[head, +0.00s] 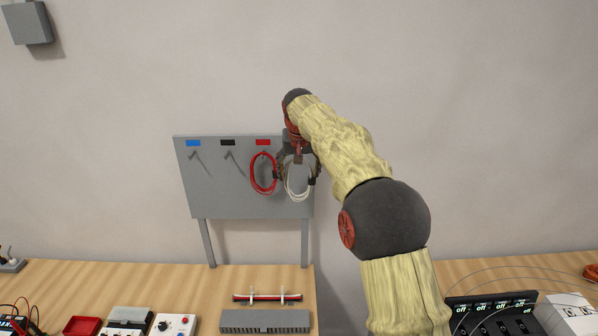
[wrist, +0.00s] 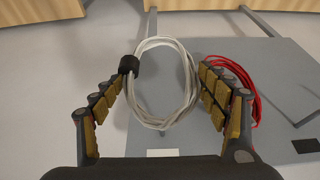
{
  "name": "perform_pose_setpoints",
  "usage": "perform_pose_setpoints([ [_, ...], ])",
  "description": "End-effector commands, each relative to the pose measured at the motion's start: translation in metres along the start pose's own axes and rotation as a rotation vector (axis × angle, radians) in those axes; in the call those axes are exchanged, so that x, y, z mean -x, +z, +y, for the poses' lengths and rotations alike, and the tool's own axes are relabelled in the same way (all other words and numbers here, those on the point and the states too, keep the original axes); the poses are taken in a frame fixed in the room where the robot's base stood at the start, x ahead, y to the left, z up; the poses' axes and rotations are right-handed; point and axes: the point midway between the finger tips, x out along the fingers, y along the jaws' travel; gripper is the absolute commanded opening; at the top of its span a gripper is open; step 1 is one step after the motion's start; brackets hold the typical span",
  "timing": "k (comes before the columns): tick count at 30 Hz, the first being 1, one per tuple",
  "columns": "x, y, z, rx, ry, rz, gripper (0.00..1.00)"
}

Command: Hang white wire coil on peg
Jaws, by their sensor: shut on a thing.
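The white wire coil (head: 298,196) hangs at my gripper (head: 298,168) in front of the right end of the grey peg board (head: 222,205). In the wrist view the coil (wrist: 152,123) is an upright loop between the fingers of my gripper (wrist: 166,70), with a black band (wrist: 128,65) by the left finger. My gripper is shut on the coil. A white label (wrist: 163,153) shows on the board below the loop.
A red wire coil (head: 262,174) hangs under the red label (head: 263,142), just left of my gripper; it also shows in the wrist view (wrist: 240,80). Pegs under the blue label (head: 193,143) and black label (head: 228,142) are bare. Benches with equipment stand below.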

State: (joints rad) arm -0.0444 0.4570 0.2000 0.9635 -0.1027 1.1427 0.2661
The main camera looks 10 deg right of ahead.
Motion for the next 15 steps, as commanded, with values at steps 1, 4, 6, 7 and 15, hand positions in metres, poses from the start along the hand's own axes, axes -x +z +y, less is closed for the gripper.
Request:
perform_pose_setpoints([
  [1, 0.0, -0.004, 0.0, 0.0, 0.0, 0.001, 0.45],
  [4, -0.002, -0.009, 0.0, -0.001, 0.0, 0.001, 0.45],
  [6, -0.004, -0.012, 0.0, -0.001, 0.0, 0.001, 0.45],
  [7, -0.005, -0.013, 0.0, -0.001, 0.0, 0.001, 0.45],
  [15, -0.012, -0.026, 0.0, -0.001, 0.0, 0.0, 0.45],
])
